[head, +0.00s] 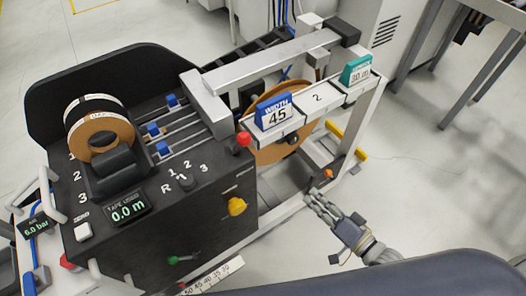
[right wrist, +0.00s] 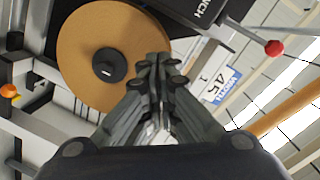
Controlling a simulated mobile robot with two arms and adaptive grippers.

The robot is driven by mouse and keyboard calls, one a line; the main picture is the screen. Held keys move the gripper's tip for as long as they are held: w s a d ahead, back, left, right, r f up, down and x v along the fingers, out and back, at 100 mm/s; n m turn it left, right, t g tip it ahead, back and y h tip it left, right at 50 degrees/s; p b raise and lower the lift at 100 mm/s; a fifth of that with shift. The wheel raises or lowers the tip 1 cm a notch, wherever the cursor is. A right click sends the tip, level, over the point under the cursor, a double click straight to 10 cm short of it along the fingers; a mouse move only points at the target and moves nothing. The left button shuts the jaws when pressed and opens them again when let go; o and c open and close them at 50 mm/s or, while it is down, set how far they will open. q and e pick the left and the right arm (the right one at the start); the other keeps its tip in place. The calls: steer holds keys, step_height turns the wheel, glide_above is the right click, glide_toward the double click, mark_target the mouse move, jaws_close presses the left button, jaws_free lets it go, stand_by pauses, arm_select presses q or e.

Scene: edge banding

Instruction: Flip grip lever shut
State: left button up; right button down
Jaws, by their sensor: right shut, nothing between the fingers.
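No lever carries a readable "grip" label. A lever with a red ball knob (head: 243,140) stands at the front right of the black machine; in the right wrist view a red knob (right wrist: 274,47) sits on a metal rod beside a dark block with partly readable lettering. A small orange knob (head: 329,174) is low by the brown reel, and an orange knob (right wrist: 9,90) shows at the left of the right wrist view. My right gripper (head: 316,199) is shut and empty, right of the machine and below that orange knob, apart from it. My left gripper is out of view.
The brown reel (head: 272,151) hangs under the white rail with the blue "WIDTH 45" card (head: 275,110) and the green card (head: 356,70). A yellow knob (head: 236,206) and green lever (head: 174,260) are on the machine's front. Open floor lies right of my right gripper.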

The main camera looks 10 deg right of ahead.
steer(key=s+a+r+m+t+y+b, duration=0.1)
steer(key=s+a+r+m+y, duration=0.1)
steer(key=r, duration=0.5)
steer(key=s+a+r+m+y, duration=0.2)
steer(key=a+r, duration=0.1)
steer(key=r, duration=0.4)
steer(key=shift+s+m+t+b, duration=0.15)
steer(key=shift+m+t+b, duration=0.15)
steer(key=shift+t+b, duration=0.1)
steer(key=shift+r, duration=0.15)
steer(key=p+x, duration=0.3)
steer(key=x, duration=1.1)
